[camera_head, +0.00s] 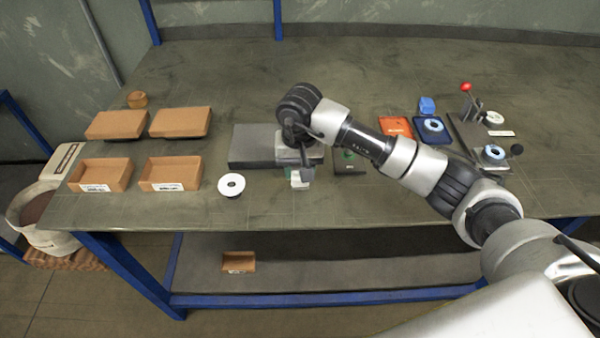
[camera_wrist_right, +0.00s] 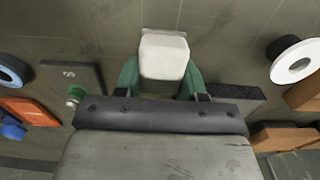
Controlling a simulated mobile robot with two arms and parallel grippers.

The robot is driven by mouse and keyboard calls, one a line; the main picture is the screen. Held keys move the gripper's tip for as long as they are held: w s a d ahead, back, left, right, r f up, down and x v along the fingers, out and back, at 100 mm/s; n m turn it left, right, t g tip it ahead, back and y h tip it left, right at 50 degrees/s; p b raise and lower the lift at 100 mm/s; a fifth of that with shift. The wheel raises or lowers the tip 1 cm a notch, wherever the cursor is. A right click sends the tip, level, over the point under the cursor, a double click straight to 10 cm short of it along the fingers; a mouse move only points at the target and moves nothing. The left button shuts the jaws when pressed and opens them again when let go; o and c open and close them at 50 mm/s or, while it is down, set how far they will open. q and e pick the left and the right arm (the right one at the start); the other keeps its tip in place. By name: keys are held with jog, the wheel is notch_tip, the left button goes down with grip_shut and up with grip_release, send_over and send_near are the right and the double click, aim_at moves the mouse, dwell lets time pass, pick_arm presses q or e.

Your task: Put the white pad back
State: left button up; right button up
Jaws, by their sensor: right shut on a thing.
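The white pad (camera_head: 299,180) is a small block with rounded corners, below my right gripper (camera_head: 302,171) in the head view. In the right wrist view the white pad (camera_wrist_right: 163,57) sits between the two green fingers of my right gripper (camera_wrist_right: 162,80), which is shut on it. I cannot tell whether the pad touches the table. A dark plate with a green knob (camera_head: 348,155) lies just right of the gripper. It also shows at the left of the right wrist view (camera_wrist_right: 75,82). My left gripper is not in view.
A white disc (camera_head: 231,190) lies left of the gripper. Several cardboard boxes (camera_head: 105,125) stand at the left, and a dark slab (camera_head: 245,146) behind the disc. An orange plate (camera_head: 395,127), a blue plate (camera_head: 432,130) and a red-knobbed fixture (camera_head: 467,88) are at the right. The table's back is clear.

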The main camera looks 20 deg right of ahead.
notch_tip(320, 180, down, 2)
jog(key=shift+s+f, duration=0.1)
jog(key=shift+f, duration=0.15)
jog(key=shift+f, duration=0.1)
jog(key=shift+f, duration=0.1)
jog(key=o, duration=0.9)
jog(key=shift+r, duration=0.2)
